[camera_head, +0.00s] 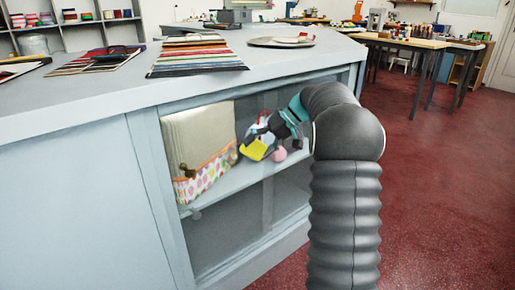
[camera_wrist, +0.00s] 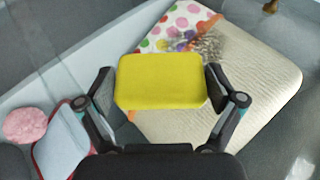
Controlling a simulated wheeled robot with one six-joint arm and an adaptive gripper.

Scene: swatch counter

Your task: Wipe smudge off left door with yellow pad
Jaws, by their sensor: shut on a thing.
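The yellow pad (camera_head: 256,151) is held between the two fingers of my gripper (camera_wrist: 162,88). It also shows flat and broad in the wrist view (camera_wrist: 160,80). The left glass door (camera_head: 225,220) is the front of the counter's cabinet, and my gripper is in front of its right part. A grey speckled smudge (camera_wrist: 208,45) shows in the wrist view, just beyond the pad's upper right corner. The pad does not cover it there. I cannot make out the smudge in the head view. I cannot tell whether the pad touches the glass.
Behind the glass, a beige item with a dotted band (camera_head: 200,140) stands on the shelf (camera_head: 245,176), with a pink ball (camera_head: 279,154) farther right. Fabric swatches (camera_head: 195,55) and a round tray (camera_head: 282,42) lie on the countertop (camera_head: 110,95). Red floor (camera_head: 440,190) at right is clear.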

